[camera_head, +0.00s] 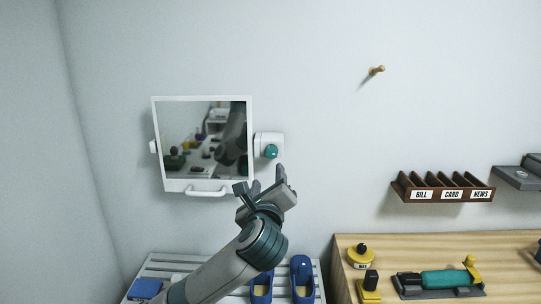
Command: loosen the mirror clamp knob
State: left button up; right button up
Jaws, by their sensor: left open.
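A square mirror (190,130) in a white frame hangs on the wall at left centre, with a white handle (206,191) on its lower edge. At its right side is a white clamp block (262,139) with a teal knob (271,152) on its front. My left gripper (263,181) is open and empty, just below the knob and apart from it in the picture. Its arm comes up from the bottom and covers part of the rack. My right gripper is not in view.
A pale slatted rack (190,264) at the bottom holds blue and yellow shoes (302,275) and a blue item (146,288). A wooden counter (400,255) with small tools stands at right. A labelled sorter (443,188) and a peg (376,71) are on the wall. The wall around the knob is clear.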

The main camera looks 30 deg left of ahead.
pick_arm(q)
jog(key=p, duration=0.2)
send_near(271, 153)
jog(key=p+x, duration=0.1)
jog(key=x, duration=0.7)
jog(key=shift+a+p, duration=0.15)
jog(key=shift+p, duration=0.15)
jog(key=shift+w+a+f, duration=0.1)
jog(key=shift+w+a, duration=0.2)
jog(key=shift+w, duration=0.3)
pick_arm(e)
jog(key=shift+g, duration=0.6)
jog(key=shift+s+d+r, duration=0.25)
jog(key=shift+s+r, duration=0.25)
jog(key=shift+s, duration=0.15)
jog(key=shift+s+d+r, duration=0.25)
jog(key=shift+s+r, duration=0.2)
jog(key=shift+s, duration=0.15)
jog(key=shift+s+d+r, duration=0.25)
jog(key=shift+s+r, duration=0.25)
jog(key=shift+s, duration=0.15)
pick_arm(q)
jog(key=c, duration=1.1)
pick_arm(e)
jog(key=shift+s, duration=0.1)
